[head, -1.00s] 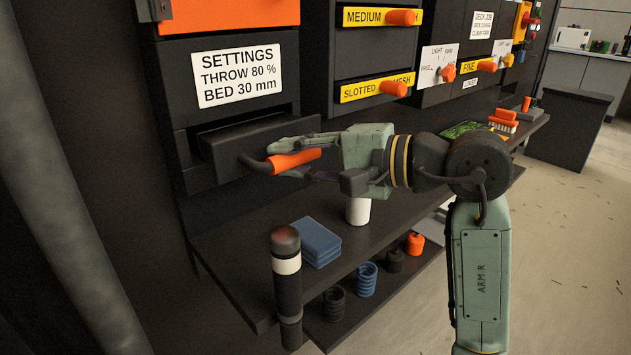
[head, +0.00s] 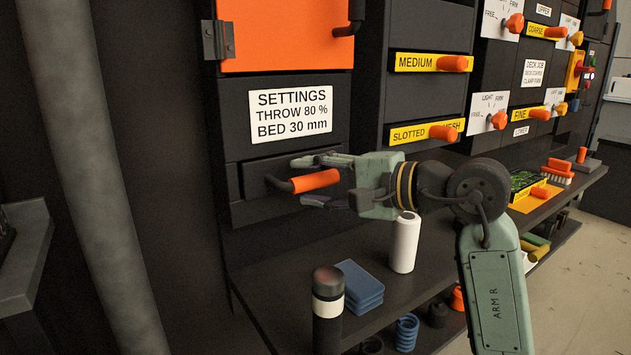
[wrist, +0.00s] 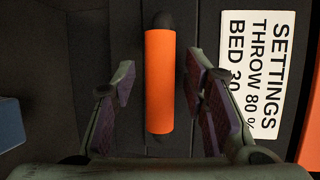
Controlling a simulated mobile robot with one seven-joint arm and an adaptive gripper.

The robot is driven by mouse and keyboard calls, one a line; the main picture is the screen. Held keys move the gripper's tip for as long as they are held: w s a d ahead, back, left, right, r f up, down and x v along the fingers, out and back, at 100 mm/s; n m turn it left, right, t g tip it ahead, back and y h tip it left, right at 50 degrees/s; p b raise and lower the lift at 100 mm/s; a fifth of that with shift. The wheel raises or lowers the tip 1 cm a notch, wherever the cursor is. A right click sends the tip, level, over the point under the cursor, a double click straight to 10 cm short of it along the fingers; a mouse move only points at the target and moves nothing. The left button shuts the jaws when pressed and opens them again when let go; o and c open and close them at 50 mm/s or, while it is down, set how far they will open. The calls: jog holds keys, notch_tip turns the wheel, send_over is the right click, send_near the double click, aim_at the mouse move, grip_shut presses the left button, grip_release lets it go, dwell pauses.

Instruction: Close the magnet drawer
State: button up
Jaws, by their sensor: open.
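The magnet drawer (head: 256,188) is a dark front below the white settings label, with an orange bar handle (head: 315,181). Its front looks about level with the cabinet face around it; I cannot tell if a small gap is left. My gripper (head: 303,181) is open at the handle, one finger above it and one below. In the wrist view the orange handle (wrist: 160,100) lies between the two spread fingers, with a gap on both sides. The drawer's inside is hidden.
A shelf (head: 262,290) below holds a dark post with a white band (head: 328,308), blue blocks (head: 357,287) and a white cylinder (head: 404,243). An orange panel (head: 285,40) is above. Drawers with orange knobs are on the right, and a grey pipe (head: 85,150) on the left.

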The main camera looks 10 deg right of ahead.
jog(key=v, duration=1.2)
jog(key=shift+r, duration=0.1)
